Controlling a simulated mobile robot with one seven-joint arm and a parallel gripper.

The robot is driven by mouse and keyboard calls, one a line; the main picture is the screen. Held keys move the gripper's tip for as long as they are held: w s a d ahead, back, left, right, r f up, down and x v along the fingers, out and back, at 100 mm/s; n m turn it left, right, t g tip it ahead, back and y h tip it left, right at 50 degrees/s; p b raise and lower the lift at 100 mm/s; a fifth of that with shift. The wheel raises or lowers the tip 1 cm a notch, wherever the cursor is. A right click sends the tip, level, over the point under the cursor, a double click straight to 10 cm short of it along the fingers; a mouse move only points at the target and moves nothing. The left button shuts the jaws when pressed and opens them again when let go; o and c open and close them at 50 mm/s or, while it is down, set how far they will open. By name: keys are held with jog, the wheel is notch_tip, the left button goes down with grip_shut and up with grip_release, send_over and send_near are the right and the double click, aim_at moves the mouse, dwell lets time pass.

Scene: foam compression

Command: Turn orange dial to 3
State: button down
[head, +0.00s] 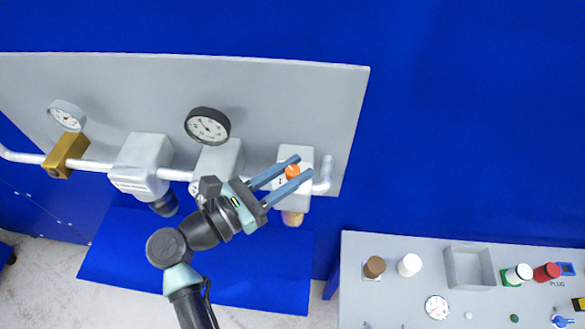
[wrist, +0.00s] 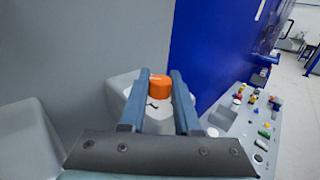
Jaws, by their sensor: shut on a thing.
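The orange dial (head: 292,171) sits on the front of a white box (head: 294,153) at the right end of a pipe on the grey panel. My gripper (head: 294,166) has its two blue fingers on either side of the dial and is shut on it. In the wrist view the orange dial (wrist: 160,88) is between the fingertips of my gripper (wrist: 161,82). A dark mark shows on the white face just below the dial. Any numbers around the dial are too small or hidden to read.
Two round gauges (head: 207,126) (head: 66,115), a brass block (head: 66,154) and other white housings (head: 143,164) line the pipe to the left. A grey table (head: 400,290) with knobs, a bin (head: 470,267) and plugs stands at the lower right. The blue wall to the right is bare.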

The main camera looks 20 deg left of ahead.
jog(key=c, duration=0.6)
grip_release()
jog(key=shift+s+f, duration=0.1)
jog(key=shift+s+a, duration=0.25)
jog(key=b+v, duration=0.3)
jog(key=v, duration=0.9)
jog(key=shift+s+d+b, duration=0.1)
jog(key=shift+b, duration=0.2)
